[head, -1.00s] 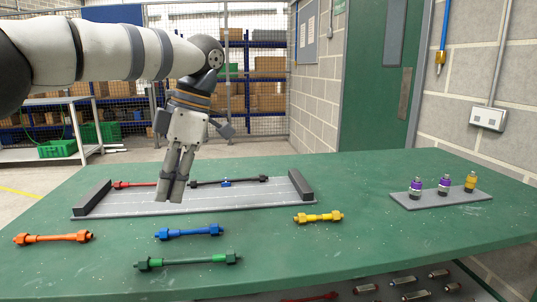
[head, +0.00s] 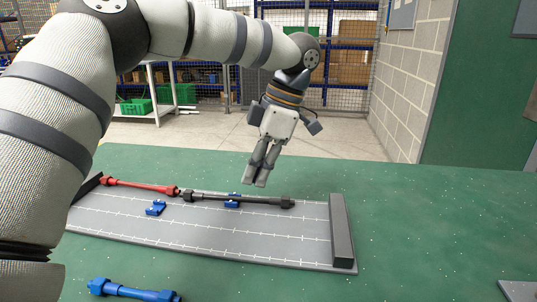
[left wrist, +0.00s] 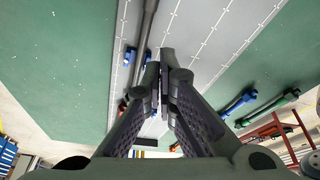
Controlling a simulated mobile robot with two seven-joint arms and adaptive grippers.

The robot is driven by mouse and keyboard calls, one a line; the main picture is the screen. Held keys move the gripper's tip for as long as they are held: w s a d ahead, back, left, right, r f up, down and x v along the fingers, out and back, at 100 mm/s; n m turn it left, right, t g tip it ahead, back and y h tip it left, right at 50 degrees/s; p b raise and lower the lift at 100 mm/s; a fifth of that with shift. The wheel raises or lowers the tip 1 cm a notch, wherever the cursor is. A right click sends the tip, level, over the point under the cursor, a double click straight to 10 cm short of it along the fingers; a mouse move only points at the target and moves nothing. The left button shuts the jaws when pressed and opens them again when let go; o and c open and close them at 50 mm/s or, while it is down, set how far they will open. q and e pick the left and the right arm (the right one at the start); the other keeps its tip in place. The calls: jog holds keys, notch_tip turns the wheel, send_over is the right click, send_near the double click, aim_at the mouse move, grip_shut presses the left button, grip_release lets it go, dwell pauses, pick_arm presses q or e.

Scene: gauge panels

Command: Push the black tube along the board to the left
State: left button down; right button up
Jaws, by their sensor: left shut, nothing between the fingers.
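The black tube (head: 262,202) lies along the back part of the grey board (head: 285,238), its left end close to the right end of a red tube (head: 140,186). A blue clip (head: 232,200) shows at its middle. My left gripper (head: 255,183) is shut and empty, pointing down beside the right half of the tube. It appears above the board's back edge; contact is not clear. In the left wrist view the fingers (left wrist: 165,50) are together, with the black tube (left wrist: 149,22) just left of them. My right gripper is not in view.
A blue tube (head: 130,291) lies in front. The green table right of the board is mostly clear.

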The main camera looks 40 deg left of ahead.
aim_at(274, 203)
pick_arm(q)
jog(key=x, duration=0.3)
jog(key=shift+a+f, duration=0.1)
jog(key=shift+f, duration=0.3)
jog(key=shift+w+d+f, duration=0.2)
jog(key=shift+w+d, duration=0.35)
jog(key=shift+w, duration=0.05)
jog(key=shift+w+d+f, duration=0.2)
jog(key=shift+w+d, duration=0.35)
jog(key=shift+w+d+r, duration=0.15)
jog(key=shift+w+d, duration=0.1)
jog(key=shift+w, duration=0.05)
jog(key=shift+w+d+b, duration=0.3)
jog(key=shift+w+d, duration=0.35)
jog(key=shift+w, duration=0.05)
